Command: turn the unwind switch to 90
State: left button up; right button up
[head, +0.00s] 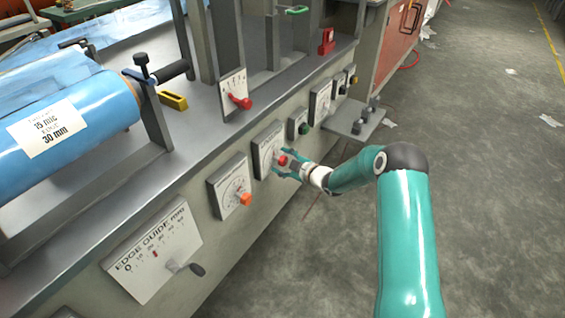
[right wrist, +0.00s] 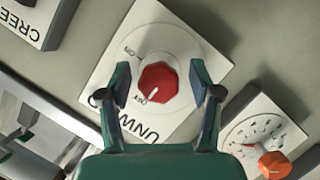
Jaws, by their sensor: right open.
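The unwind switch is a red knob (right wrist: 158,84) on a white panel (right wrist: 185,40) lettered "UNWI…", the rest hidden by my gripper. Its white mark points to the lower left in the right wrist view, towards what looks like "OFF"; "ON" seems to be printed further up. In the head view the red knob (head: 282,160) sits on the machine's front. My right gripper (right wrist: 160,74) is open, one finger on each side of the knob with gaps visible; in the head view the right gripper (head: 287,166) is at the panel. My left gripper is out of view.
The edge guide panel (head: 152,250) is nearer. A small shelf (head: 352,125) juts out beyond. The floor at right is open.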

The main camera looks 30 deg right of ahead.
jog(key=c, duration=1.2)
jog(key=shift+o, duration=0.2)
